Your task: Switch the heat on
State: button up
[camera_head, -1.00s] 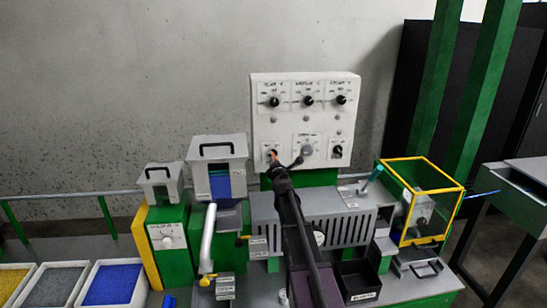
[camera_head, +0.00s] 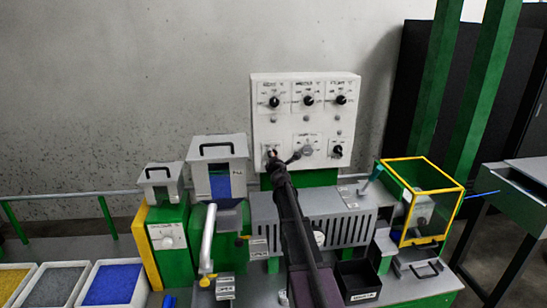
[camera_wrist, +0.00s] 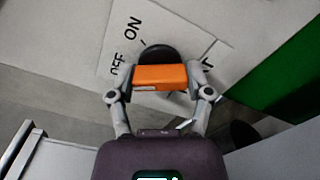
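A switch with an orange bar handle (camera_wrist: 160,77) on a black round base (camera_wrist: 160,51) sits on a white plate with ON and OFF lettering in the wrist view. My gripper (camera_wrist: 160,80) has a finger at each end of the orange handle, appears to touch both ends, and looks shut on it. In the head view my gripper (camera_head: 272,155) reaches the lower left of the white control panel (camera_head: 290,123) and mostly hides this switch. The wrist view does not clearly show which label the handle points to.
The panel carries several other black knobs, including a lower right one (camera_head: 337,150), and a grey round part (camera_head: 307,150) at lower middle. A grey hopper (camera_head: 218,165) stands to the left. A yellow-framed guard (camera_head: 420,200) stands to the right.

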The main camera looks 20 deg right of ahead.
jog(key=shift+c, duration=0.7)
jog(key=shift+m, duration=0.5)
jog(key=m, duration=0.4)
jog(key=shift+w, duration=0.1)
jog(key=m, duration=0.7)
jog(key=o, duration=1.1)
jog(key=shift+f, duration=0.1)
jog(key=shift+o, duration=0.2)
